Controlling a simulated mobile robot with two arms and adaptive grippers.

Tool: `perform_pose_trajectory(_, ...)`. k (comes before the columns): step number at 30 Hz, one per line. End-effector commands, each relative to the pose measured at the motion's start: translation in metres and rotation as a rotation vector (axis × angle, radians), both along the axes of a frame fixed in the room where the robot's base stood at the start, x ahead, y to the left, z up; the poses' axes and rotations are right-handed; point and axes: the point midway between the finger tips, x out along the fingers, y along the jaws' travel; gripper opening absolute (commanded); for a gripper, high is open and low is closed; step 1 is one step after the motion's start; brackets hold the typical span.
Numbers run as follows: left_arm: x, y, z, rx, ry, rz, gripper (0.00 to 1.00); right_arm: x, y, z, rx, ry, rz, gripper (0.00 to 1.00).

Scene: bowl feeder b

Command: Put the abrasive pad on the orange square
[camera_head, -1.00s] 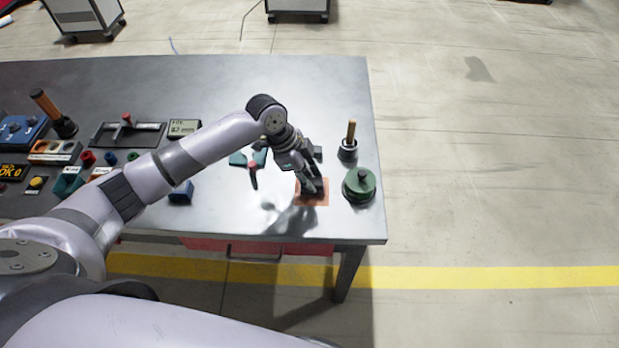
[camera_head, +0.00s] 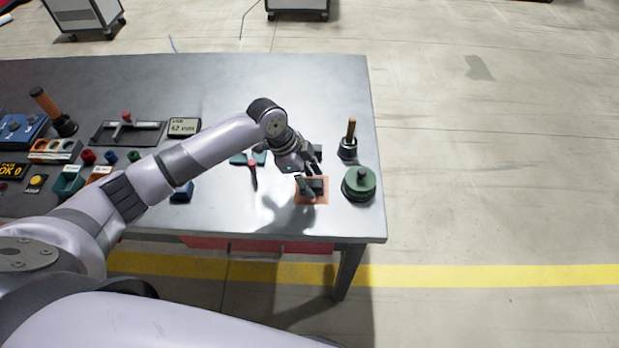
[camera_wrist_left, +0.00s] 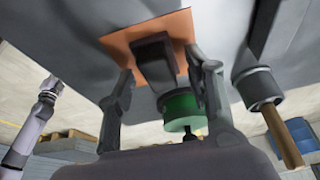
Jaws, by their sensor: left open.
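The abrasive pad, a dark block (camera_head: 316,185), lies on the orange square (camera_head: 312,202) near the right end of the table. In the left wrist view the pad (camera_wrist_left: 153,58) shows against the orange square (camera_wrist_left: 118,42), between the fingers. My left gripper (camera_head: 310,172) is open just above the pad, with a finger on either side; it also shows in the left wrist view (camera_wrist_left: 160,72). Whether a finger still touches the pad is hard to tell. My right gripper is not in view.
A green round object (camera_head: 359,184) stands close right of the square. A wooden-handled tool in a dark holder (camera_head: 348,150) is behind it. The back of the table is clear.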

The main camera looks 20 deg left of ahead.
Motion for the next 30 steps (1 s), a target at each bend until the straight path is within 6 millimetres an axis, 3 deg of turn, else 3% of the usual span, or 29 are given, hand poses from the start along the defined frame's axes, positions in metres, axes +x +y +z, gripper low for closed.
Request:
perform_pose_trajectory(7, -0.001, 0.007, 0.018, 0.001, -0.003, 0.001, 0.47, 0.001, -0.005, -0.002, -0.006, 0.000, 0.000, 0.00)
perform_pose_trajectory(21, -0.009, 0.039, 0.102, -0.001, -0.002, 0.000, 0.47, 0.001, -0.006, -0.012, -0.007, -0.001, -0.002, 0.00)
perform_pose_trajectory(30, -0.011, 0.044, 0.115, 0.000, 0.001, 0.000, 0.47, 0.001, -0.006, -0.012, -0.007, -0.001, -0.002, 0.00)
